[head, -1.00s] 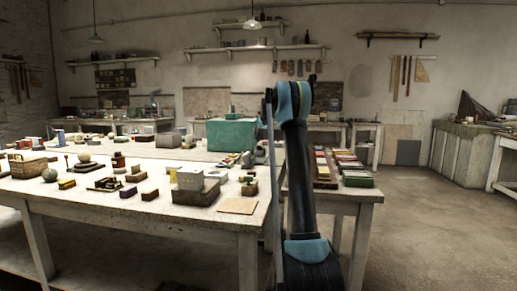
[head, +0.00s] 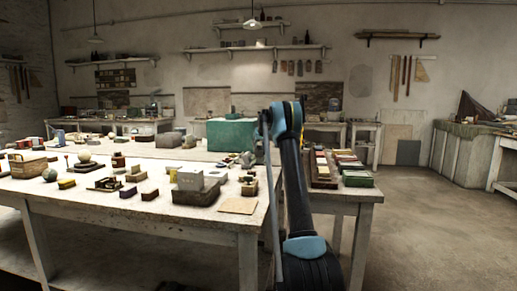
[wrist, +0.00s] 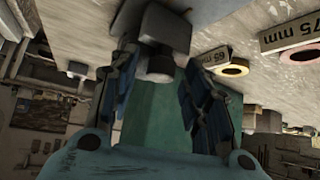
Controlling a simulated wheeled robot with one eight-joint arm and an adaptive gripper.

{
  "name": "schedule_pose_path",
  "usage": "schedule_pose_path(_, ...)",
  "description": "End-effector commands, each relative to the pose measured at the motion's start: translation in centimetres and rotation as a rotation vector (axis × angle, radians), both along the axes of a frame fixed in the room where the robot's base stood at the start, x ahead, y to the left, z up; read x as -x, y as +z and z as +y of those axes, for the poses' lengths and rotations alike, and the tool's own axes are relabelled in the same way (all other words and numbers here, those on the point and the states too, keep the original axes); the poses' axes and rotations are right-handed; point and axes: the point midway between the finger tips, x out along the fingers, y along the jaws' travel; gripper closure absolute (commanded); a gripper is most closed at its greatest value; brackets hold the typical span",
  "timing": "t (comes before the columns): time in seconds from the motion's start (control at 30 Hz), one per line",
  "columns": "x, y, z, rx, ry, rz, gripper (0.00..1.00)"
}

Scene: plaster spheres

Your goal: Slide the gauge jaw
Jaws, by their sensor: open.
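In the wrist view, a dark grey block (wrist: 166,28) with a short round knob (wrist: 160,67) stands at top centre; it looks like the gauge jaw, though I cannot be certain. My gripper (wrist: 162,72) is open, with one dark blue finger on each side of the knob. I cannot tell whether either finger touches it. In the head view my raised arm stands at the right end of the long table, and my gripper and the gauge are not clear there.
Labels reading 65 mm (wrist: 214,56) and 75 mm (wrist: 287,34) stand beside a yellow ring (wrist: 234,68) and a pink ring (wrist: 300,53). A green box (head: 228,134) sits at the table's back. Several small blocks crowd the white table (head: 150,207). Floor at right is clear.

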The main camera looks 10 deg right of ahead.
Motion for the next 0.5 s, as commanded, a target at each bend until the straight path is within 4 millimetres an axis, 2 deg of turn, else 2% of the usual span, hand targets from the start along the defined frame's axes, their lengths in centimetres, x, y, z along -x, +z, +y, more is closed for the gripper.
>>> schedule_pose_path(0.23, -0.03, -0.04, 0.01, 0.0, 0.0, 0.0, 0.56)
schedule_pose_path(0.27, -0.03, -0.04, 0.01, 0.0, 0.0, 0.0, 0.61)
schedule_pose_path(0.43, -0.03, -0.03, 0.0, 0.0, 0.0, 0.0, 0.99)
schedule_pose_path(0.5, -0.03, -0.03, 0.0, 0.0, 0.0, 0.0, 1.0)
